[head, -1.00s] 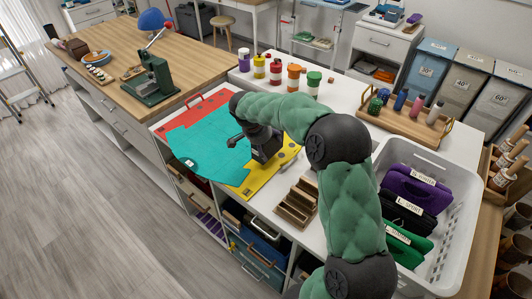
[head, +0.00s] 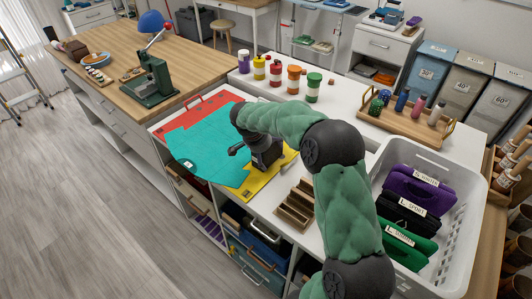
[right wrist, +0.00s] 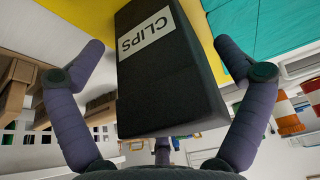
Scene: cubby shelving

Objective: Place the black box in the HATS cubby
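The black box (right wrist: 165,75) fills the middle of the right wrist view, with a white "CLIPS" label. In the head view the dark box (head: 267,155) is at the yellow mat's edge, partly hidden by my right gripper (head: 250,147). In the right wrist view the fingers of the right gripper (right wrist: 160,62) stand on both sides of the box, with gaps visible at the tips. Cubbies (head: 232,215) line the counter's front. No HATS label can be read. My left gripper is not in view.
A teal and red cutting mat (head: 215,145) lies left of the arm. A wooden stepped holder (head: 297,205) and a white basket (head: 462,200) with labelled pouches stand to the right. Jars (head: 293,80) and a bottle tray (head: 400,125) stand behind.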

